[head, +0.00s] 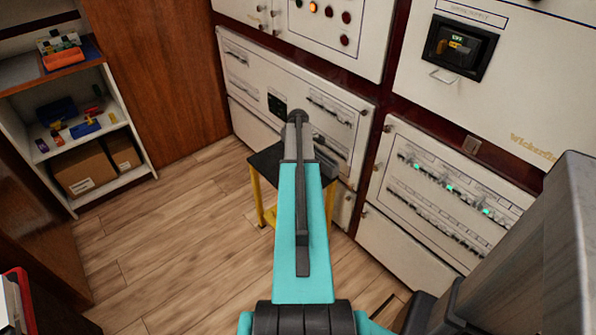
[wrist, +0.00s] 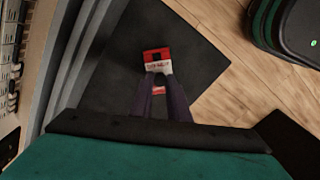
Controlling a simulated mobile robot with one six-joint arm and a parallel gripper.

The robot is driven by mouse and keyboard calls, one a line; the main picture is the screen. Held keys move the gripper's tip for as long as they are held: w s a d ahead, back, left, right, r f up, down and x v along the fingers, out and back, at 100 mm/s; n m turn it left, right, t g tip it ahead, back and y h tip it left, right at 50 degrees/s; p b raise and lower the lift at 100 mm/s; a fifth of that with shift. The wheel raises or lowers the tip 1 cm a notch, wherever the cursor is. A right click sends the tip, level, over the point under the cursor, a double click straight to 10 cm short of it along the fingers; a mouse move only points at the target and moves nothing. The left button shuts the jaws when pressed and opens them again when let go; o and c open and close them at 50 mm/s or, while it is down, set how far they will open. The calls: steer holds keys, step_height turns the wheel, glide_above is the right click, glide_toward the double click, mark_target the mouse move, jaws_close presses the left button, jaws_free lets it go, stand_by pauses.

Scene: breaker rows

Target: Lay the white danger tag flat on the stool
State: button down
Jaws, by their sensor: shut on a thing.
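The danger tag (wrist: 158,66) shows in the wrist view, white with a red end and some dark print. My gripper (wrist: 161,84) is shut on it, with the red end sticking out past the fingertips. The stool (head: 266,163) has a black square top and yellow legs, and stands in front of the cabinets in the head view. Its dark top (wrist: 204,66) lies under the tag in the wrist view. I cannot tell whether the tag touches it. In the head view my arm hides the gripper, the tag and part of the stool top.
Breaker cabinets (head: 440,192) stand close behind and right of the stool. A shelf (head: 137,176) with boxes and small parts is at the left. Wood floor (head: 170,235) is clear left of the stool. A dark, green-edged object (wrist: 290,28) is at the wrist view's upper right.

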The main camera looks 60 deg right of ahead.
steer(key=c, duration=1.6)
jaws_free()
step_height(320, 180, up, 14)
steer(key=shift+f, duration=0.1)
